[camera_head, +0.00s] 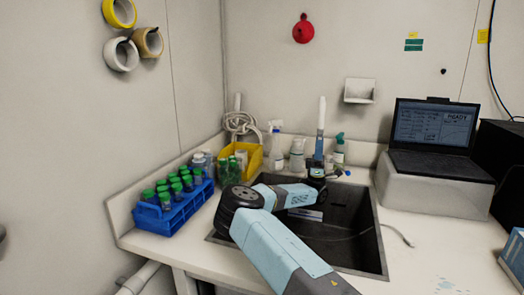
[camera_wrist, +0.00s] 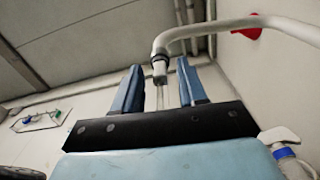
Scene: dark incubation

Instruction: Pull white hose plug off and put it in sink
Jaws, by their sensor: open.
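In the wrist view a white pipe (camera_wrist: 225,27) curves in from the right and bends down to a grey end piece with a dark collar (camera_wrist: 160,58). This end appears between the blue fingers of my gripper (camera_wrist: 160,75), which are apart; contact cannot be made out. In the head view my gripper (camera_head: 320,146) points up behind the sink, with a white upright piece (camera_head: 322,111) above it. The dark sink (camera_head: 358,250) lies partly behind my arm. I cannot tell clearly which part is the white hose plug.
A blue rack (camera_head: 182,212) of green-capped tubes stands left of the sink. Bottles (camera_head: 297,155) and a yellow bin (camera_head: 247,153) stand behind it. A laptop (camera_head: 432,135) sits on a block at right. A thin grey line (camera_head: 398,233) crosses the sink's right rim.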

